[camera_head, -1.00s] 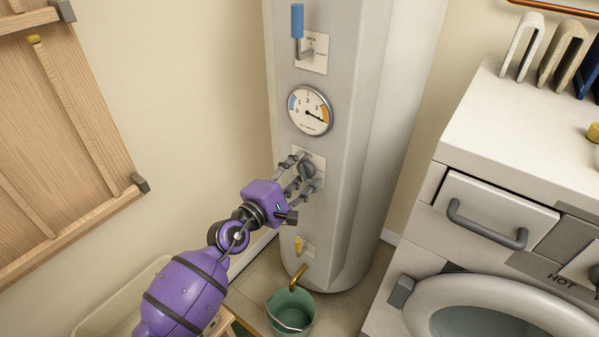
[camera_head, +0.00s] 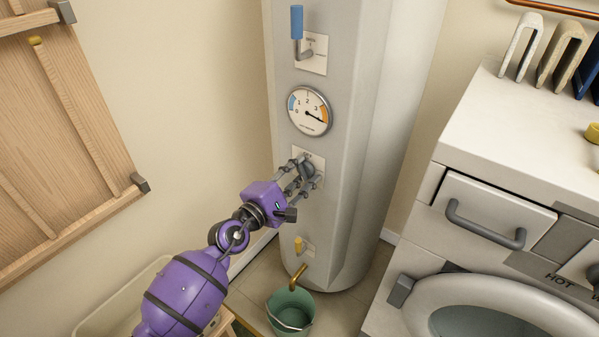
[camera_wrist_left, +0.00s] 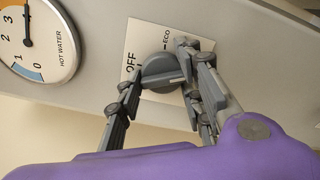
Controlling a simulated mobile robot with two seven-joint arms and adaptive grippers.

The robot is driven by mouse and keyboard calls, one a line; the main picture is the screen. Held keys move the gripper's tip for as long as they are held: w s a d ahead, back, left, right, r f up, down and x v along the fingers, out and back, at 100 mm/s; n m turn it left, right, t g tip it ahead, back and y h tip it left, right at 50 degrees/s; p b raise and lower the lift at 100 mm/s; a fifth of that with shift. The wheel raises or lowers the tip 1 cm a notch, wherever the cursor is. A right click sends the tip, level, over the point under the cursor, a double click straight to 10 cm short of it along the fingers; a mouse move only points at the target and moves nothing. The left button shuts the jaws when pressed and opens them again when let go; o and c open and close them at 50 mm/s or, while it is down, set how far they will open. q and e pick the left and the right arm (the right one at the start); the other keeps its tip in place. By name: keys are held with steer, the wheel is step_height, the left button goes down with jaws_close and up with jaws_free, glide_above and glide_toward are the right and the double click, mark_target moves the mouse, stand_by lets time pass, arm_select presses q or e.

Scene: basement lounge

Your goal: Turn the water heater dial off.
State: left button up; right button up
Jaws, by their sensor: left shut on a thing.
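The water heater (camera_head: 345,120) is a tall pale grey cabinet in the middle of the head view. Its grey dial (camera_head: 308,169) sits on a white plate below the round gauge. In the left wrist view the dial (camera_wrist_left: 160,72) is on a plate (camera_wrist_left: 140,40) marked OFF and ECO; other markings are hidden behind my fingers. My left gripper (camera_head: 304,176) is shut on the dial, with one finger on each side; the fingers also show in the left wrist view (camera_wrist_left: 160,88). My right gripper is in neither view.
The hot water gauge (camera_head: 310,111) and a blue-handled lever (camera_head: 297,22) are above the dial. A yellow valve (camera_head: 298,246), brass spout (camera_head: 299,276) and green bucket (camera_head: 290,310) are below. A counter with a drawer (camera_head: 495,211) stands to the right.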

arm_select(q)
steer(key=n, duration=0.3)
steer(key=shift+w+a+r+p, duration=0.2)
steer(key=shift+r+p, duration=0.2)
steer(key=shift+s+f+n+p, duration=0.1)
steer(key=shift+f+n+p, duration=0.5)
steer(key=shift+n, duration=4)
steer(key=shift+s+r+n+p, duration=0.1)
steer(key=shift+n+p, duration=1)
steer(key=shift+n, duration=3.5)
steer(key=shift+f+n+p, duration=0.35)
steer(key=shift+n+p, duration=0.5)
steer(key=shift+n, duration=3.75)
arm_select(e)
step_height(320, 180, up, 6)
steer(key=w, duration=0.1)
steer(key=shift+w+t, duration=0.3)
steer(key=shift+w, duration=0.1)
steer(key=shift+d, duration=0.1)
arm_select(q)
steer(key=shift+d+f, duration=0.1)
steer(key=shift+f, duration=0.1)
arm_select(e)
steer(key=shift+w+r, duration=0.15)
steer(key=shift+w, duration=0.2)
arm_select(q)
steer(key=o, duration=1)
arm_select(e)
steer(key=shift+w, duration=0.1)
